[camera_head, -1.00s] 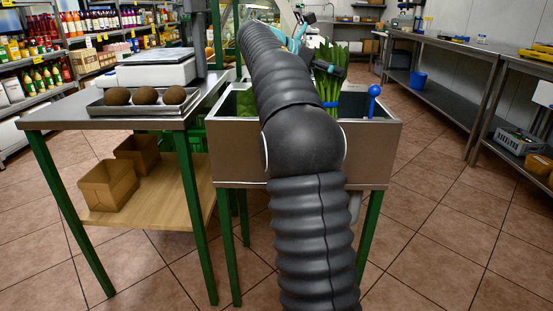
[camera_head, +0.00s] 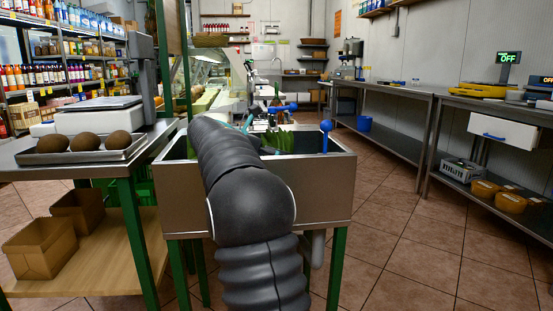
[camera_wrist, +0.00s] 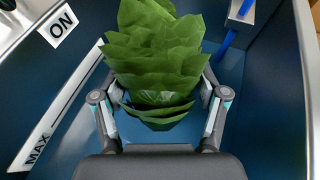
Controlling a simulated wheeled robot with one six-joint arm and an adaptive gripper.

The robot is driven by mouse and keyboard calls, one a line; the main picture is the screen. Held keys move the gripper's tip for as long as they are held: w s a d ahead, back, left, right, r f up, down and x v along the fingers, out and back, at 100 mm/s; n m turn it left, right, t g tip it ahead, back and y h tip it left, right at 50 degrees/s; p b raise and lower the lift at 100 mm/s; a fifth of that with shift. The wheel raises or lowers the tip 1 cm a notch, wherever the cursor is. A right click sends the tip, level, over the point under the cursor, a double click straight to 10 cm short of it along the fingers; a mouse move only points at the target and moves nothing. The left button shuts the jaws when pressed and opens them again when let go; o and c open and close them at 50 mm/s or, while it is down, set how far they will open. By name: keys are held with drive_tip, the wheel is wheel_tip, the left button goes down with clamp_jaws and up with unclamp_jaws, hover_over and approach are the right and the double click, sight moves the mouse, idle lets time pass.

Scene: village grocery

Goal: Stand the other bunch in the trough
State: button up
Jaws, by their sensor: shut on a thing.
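A leafy green bunch (camera_wrist: 158,50) sits between the fingers of my gripper (camera_wrist: 163,95), its broad leaves pointing up in the wrist view. My gripper is shut on it; the leaves partly hide the fingertips. Around them is the dark blue inside of the trough (camera_wrist: 262,110), with white ON and MAX labels. In the head view the steel trough (camera_head: 325,195) stands on green legs, and my arm crosses over it. Green leaves (camera_head: 283,138) show inside the trough's right part beside my arm.
A blue ball-topped lever (camera_head: 326,126) rises at the trough's right side. A table with a tray of brown round fruits (camera_head: 82,143) and a scale (camera_head: 95,116) adjoins on the left. Steel benches (camera_head: 430,100) line the right wall. The tiled floor between is clear.

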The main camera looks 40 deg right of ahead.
drive_tip(key=shift+f, duration=0.4)
drive_tip(key=o, duration=1.5)
drive_tip(key=shift+f, duration=0.1)
drive_tip(key=shift+c, duration=0.2)
drive_tip(key=p+v, duration=0.2)
drive_tip(key=v, duration=1)
drive_tip(key=shift+s, duration=0.1)
drive_tip(key=shift+r, duration=0.25)
